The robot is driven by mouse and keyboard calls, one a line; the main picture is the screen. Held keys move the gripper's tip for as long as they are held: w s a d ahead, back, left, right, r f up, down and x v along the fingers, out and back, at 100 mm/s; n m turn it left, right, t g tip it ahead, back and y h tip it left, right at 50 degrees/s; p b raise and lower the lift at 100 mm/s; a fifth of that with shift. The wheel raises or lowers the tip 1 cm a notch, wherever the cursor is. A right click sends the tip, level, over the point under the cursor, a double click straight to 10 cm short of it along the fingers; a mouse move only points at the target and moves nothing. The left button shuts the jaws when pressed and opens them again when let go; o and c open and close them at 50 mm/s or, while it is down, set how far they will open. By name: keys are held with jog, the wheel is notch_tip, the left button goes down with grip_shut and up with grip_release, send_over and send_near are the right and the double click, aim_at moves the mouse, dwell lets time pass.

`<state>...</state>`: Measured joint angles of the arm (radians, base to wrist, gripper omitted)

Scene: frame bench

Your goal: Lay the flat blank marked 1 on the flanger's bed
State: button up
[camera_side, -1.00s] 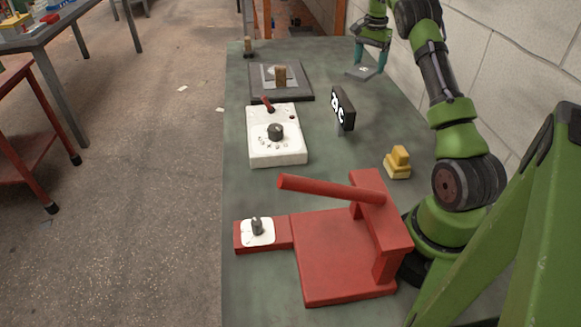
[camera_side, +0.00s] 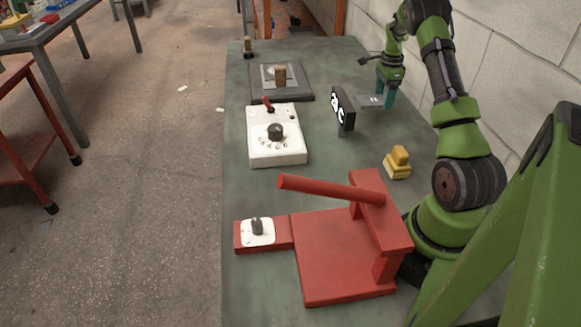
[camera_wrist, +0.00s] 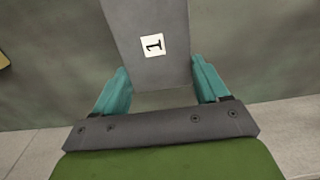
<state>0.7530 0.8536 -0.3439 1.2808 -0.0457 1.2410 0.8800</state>
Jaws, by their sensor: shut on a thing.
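My gripper (camera_side: 385,97) is shut on a flat grey blank (camera_side: 368,102) and holds it over the far right part of the bench. In the wrist view the blank (camera_wrist: 150,70) carries a white label with a black 1 and reaches away from between my teal fingers (camera_wrist: 161,80). A red machine with a long lever, which looks like the flanger (camera_side: 380,225), stands at the near end of the bench. Its flat red bed (camera_side: 335,262) is bare. My gripper is well away from it, farther back.
A black sign with white characters (camera_side: 342,107) stands just left of the blank. A white box with a black knob (camera_side: 290,150), a grey plate with a wooden block (camera_side: 300,90) and a yellow block (camera_side: 398,165) are on the bench (camera_side: 330,185). A wall runs along the right.

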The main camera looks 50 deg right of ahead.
aim_at(359, 100)
jog(key=w+a, duration=0.5)
jog(key=w, duration=0.1)
jog(key=shift+a, duration=0.4)
jog(key=f, duration=0.2)
jog(key=shift+w+a+f, duration=0.25)
jog(key=shift+a+f, duration=0.1)
jog(key=shift+f, duration=0.4)
jog(key=shift+f, duration=0.15)
jog(key=o, duration=1.5)
